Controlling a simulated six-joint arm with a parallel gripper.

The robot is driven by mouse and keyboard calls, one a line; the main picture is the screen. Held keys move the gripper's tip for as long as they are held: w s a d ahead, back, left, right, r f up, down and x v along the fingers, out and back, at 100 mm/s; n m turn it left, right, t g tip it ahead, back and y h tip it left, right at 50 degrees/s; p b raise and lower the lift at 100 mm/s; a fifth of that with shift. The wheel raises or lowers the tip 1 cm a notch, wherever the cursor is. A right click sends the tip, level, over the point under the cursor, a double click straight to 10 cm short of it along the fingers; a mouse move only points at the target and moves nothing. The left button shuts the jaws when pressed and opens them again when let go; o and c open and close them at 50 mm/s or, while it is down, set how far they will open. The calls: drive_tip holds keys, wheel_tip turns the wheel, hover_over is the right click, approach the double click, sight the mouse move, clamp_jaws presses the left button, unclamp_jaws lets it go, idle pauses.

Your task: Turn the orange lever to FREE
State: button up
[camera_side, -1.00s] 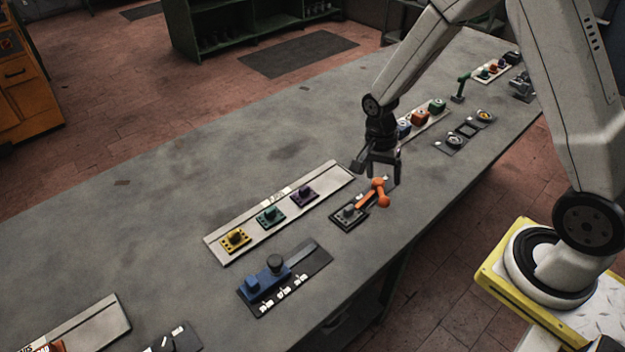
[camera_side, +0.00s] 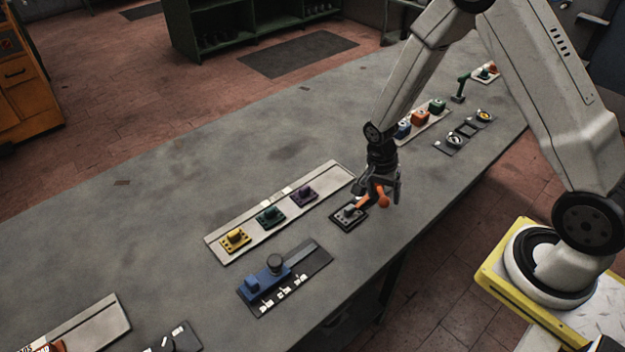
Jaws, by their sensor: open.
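The orange lever (camera_side: 383,202) sits on a dark base plate with a grey hub (camera_side: 348,213), near the front edge of the bench. Its arm points up and to the right from the hub and ends in an orange knob. My gripper (camera_side: 377,195) points down at the lever's knob end, with its fingers apart. The fingers partly cover the lever arm. Whether they touch it cannot be told. Any FREE marking is too small to read or hidden.
A pale panel with yellow (camera_side: 235,238), green (camera_side: 270,215) and purple (camera_side: 304,194) switches lies to the left. A blue slider block (camera_side: 268,281) is in front. Coloured buttons (camera_side: 420,118) and a green-handled lever (camera_side: 461,86) stand behind.

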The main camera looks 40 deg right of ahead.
drive_tip(key=shift+s+f, duration=0.2)
drive_tip(key=shift+f, duration=0.7)
clamp_jaws()
idle(1.0)
